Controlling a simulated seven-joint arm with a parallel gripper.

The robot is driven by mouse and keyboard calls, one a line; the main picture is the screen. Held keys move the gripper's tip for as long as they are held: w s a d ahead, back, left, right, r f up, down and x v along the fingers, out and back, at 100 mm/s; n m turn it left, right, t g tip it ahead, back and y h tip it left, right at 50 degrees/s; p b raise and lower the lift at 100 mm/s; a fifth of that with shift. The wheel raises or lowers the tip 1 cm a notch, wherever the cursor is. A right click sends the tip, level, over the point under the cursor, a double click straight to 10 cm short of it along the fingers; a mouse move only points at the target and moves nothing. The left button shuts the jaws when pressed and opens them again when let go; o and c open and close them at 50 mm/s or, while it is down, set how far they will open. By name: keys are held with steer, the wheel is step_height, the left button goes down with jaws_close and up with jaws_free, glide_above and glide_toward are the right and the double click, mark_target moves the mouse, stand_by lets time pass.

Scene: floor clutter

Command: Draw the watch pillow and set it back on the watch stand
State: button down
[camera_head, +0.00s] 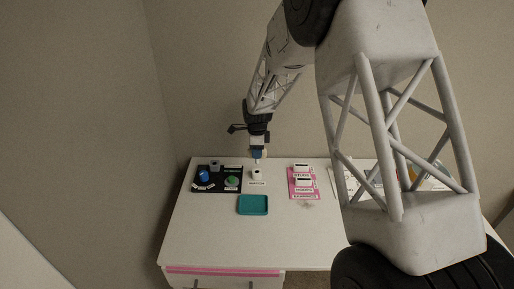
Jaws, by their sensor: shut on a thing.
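My gripper (257,153) hangs pointing down over the back middle of the white table. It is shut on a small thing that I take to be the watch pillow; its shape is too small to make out. Just below stands a small white object (257,175) with a dark spot on top and a small label in front, seemingly the watch stand. I cannot tell whether the held thing touches the stand or is clear of it.
A black board (217,187) with blue and green round items lies left. A teal tray (253,205) lies in front, seemingly empty. A pink labelled board (303,190) with white blocks lies right. My arm hides part of the right side. The table's front is clear.

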mark_target(257, 163)
steer(key=shift+f, duration=1.5)
steer(key=shift+f, duration=2.05)
stand_by(1.4)
steer(key=c, duration=0.7)
jaws_free()
steer(key=shift+r, duration=3.9)
